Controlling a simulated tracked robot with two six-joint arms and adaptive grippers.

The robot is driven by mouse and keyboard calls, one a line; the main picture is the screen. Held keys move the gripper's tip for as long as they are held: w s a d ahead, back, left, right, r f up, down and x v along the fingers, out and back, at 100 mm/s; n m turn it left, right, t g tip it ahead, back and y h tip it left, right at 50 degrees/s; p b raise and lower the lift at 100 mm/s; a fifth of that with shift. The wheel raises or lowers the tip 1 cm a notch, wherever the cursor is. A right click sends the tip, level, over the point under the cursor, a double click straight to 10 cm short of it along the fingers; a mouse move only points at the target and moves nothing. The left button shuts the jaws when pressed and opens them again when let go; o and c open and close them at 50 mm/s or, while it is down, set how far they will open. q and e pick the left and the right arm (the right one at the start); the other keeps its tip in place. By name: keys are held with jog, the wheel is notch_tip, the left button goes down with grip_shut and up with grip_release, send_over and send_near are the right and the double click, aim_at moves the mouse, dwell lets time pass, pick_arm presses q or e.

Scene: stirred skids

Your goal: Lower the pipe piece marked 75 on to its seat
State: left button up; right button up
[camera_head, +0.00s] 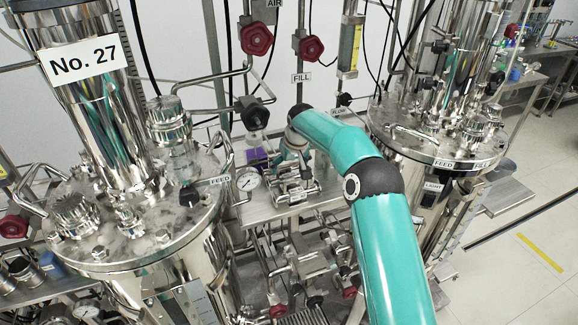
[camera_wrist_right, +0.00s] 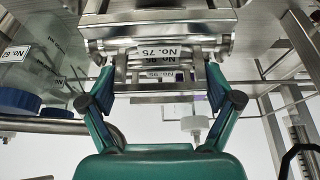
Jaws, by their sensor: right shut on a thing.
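The pipe piece marked No. 75 (camera_wrist_right: 160,53) shows in the right wrist view as a bright metal part with a white label. My right gripper (camera_wrist_right: 160,80) is shut on it, one teal finger at each side. In the head view my right gripper (camera_head: 287,154) is over the small steel bench between the two vessels, mostly hidden by its own wrist. The held piece cannot be told apart there from the metal pipework (camera_head: 292,188) below. Its seat cannot be made out, nor whether the piece touches it. My left gripper is not in view.
The large vessel marked No. 27 (camera_head: 95,110) stands left and another steel vessel (camera_head: 430,145) stands right, close to my arm. A purple block (camera_head: 256,158) and a pressure gauge (camera_head: 248,180) are beside the gripper. A blue-capped container (camera_wrist_right: 20,100) shows in the wrist view.

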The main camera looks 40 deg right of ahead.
jog(key=shift+r+p, duration=1.1)
jog(key=shift+r, duration=2)
jog(key=shift+r, duration=0.15)
